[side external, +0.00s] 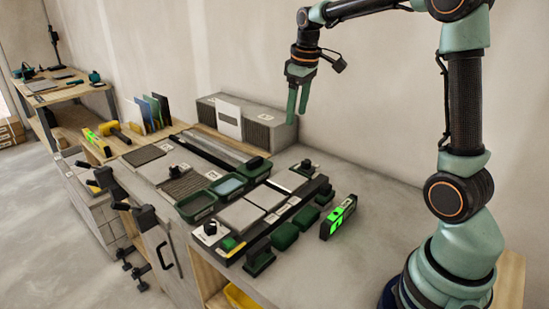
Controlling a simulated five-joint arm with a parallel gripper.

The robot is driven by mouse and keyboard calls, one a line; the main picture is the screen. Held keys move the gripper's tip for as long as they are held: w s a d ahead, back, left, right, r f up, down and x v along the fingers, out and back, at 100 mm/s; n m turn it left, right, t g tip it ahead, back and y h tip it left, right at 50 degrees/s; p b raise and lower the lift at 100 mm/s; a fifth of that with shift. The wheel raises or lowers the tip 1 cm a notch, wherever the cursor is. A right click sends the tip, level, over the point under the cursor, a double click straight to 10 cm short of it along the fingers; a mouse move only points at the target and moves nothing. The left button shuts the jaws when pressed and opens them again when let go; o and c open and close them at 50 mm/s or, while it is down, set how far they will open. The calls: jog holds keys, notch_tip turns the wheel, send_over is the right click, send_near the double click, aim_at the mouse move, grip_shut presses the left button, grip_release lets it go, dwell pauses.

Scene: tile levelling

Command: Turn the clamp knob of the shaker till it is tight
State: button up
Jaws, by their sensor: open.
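My gripper (297,112) hangs in the air above the back right of the bench, with its green fingers pointing down. It is open, holds nothing and touches nothing. A black knob (210,228) stands on a white plate at the near left end of a long dark fixture. A second black knob (306,165) stands near the fixture's far right end, below my gripper. Another dark knob (173,169) is farther left, by a ribbed dark tile. I cannot tell which one is the shaker's clamp knob, or how tight any of them is.
Pale tiles (241,216) lie on the fixture. Dark green blocks (285,235) line its right side. A level with lit green faces (338,217) stands to their right. Green trays (195,205) sit left of the fixture. A grey box (262,126) stands against the wall.

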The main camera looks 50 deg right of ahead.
jog(key=n+g, duration=0.1)
jog(key=g, duration=0.1)
send_near(306, 161)
jog(key=shift+y, duration=0.3)
jog(key=f, duration=0.9)
jog(key=shift+d, duration=0.35)
grip_shut()
